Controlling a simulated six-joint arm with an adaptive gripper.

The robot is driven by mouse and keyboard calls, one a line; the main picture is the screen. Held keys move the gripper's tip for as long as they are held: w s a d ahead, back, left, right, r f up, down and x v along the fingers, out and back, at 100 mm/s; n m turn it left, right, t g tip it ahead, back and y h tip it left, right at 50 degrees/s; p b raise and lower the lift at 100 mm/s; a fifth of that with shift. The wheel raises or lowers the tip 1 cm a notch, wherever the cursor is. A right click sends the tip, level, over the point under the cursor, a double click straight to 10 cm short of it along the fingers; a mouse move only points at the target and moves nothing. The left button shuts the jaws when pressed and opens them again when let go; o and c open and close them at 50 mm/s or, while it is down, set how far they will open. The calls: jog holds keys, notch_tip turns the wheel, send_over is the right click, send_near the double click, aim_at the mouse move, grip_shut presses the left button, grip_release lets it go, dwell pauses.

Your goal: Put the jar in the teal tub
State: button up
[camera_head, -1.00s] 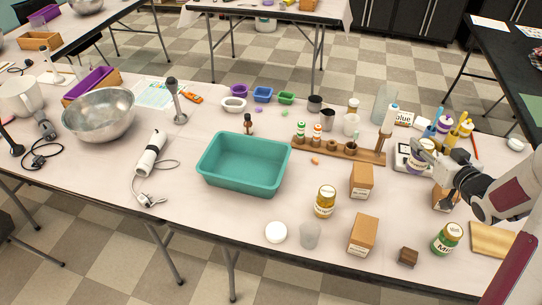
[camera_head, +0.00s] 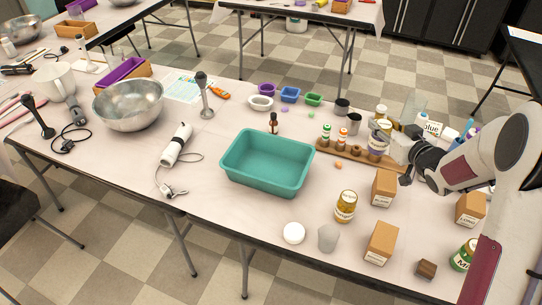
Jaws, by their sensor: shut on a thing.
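The teal tub (camera_head: 268,183) stands open and empty near the middle of the table.
A metal bowl (camera_head: 129,106) is left.

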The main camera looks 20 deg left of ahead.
jog(key=s+a+n+g+y, duration=0.15)
jog(key=s+a, duration=0.25)
jog(key=a, duration=1.2)
jog(key=s+a+n+g+y, duration=0.15)
jog(key=s+a, duration=0.25)
jog(key=a, duration=1.2)
jog(key=shift+w+f, duration=0.1)
jog(key=shift+f, duration=2.35)
jog(key=shift+f, duration=0.15)
jog(key=shift+f, duration=2.95)
jog(key=shift+f, duration=1.9)
jog(key=shift+f, duration=0.15)
